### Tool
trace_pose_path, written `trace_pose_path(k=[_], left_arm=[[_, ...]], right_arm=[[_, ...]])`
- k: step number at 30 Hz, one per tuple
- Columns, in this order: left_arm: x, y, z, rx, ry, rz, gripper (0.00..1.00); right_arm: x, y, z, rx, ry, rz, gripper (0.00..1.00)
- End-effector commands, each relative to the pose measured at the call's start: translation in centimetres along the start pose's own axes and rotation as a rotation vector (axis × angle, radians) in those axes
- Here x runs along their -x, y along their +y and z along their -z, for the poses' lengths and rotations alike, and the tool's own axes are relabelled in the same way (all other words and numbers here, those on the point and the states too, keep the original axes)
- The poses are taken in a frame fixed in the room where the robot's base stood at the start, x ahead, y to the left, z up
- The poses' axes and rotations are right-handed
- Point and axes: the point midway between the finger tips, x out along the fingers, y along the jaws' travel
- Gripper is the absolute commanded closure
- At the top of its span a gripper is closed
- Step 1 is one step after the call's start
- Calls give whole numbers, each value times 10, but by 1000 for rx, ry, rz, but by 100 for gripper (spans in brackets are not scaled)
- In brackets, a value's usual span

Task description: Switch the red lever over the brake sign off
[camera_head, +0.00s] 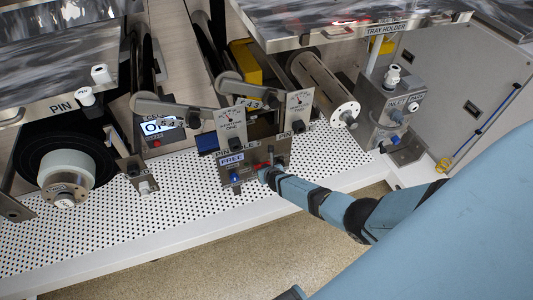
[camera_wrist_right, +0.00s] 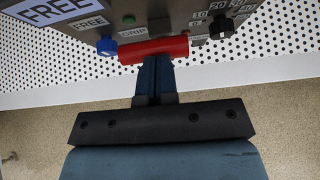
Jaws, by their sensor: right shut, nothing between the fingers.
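The red lever (camera_wrist_right: 152,49) is a short horizontal red bar on the front of a grey control box (camera_head: 228,178). In the wrist view, small labels near it read "FREE" and "GRIP" with another letter or so. In the head view the lever is mostly hidden by my right gripper (camera_head: 265,174). My right gripper (camera_wrist_right: 154,64) is shut and empty, its fingertips right at the lever's near side; I cannot tell whether they touch. No brake sign is readable. My left gripper is not in view.
A blue knob (camera_wrist_right: 107,46) sits left of the lever and a black knob (camera_wrist_right: 222,27) right of it. A "FREE" display (camera_head: 231,160) is on the box. The perforated white shelf (camera_head: 130,225) is clear in front. Rollers (camera_head: 322,85) stand behind.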

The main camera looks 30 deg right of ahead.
Motion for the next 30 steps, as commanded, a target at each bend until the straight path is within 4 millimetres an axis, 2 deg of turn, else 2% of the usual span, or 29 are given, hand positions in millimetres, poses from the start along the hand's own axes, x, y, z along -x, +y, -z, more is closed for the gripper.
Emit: trace_pose_path(k=[11, 21, 30], left_arm=[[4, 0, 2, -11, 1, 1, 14], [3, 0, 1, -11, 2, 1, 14], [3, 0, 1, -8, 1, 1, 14]], right_arm=[[-6, 0, -15, 3, -2, 0, 100], [-20, 0, -34, 1, -2, 0, 100], [-25, 0, -41, 1, -2, 0, 100]])
